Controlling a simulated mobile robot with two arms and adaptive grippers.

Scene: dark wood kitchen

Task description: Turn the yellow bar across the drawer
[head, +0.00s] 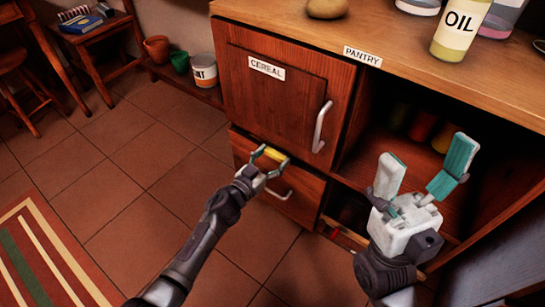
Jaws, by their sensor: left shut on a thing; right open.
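The yellow bar (277,154) is a short piece at the top edge of the drawer (302,205), under the cereal door. My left gripper (271,160) is shut on the bar, and its fingers hide part of it. How the bar lies against the drawer front is hard to tell. The drawer has a metal handle (281,195) just below my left gripper. My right gripper (424,168) is open and empty, with its teal-padded fingers spread in front of the open pantry shelf.
The cereal door (270,95) with its upright handle (321,127) is shut above the drawer. The open pantry (408,150) holds jars. An oil jar (461,27) stands on the counter (395,45).

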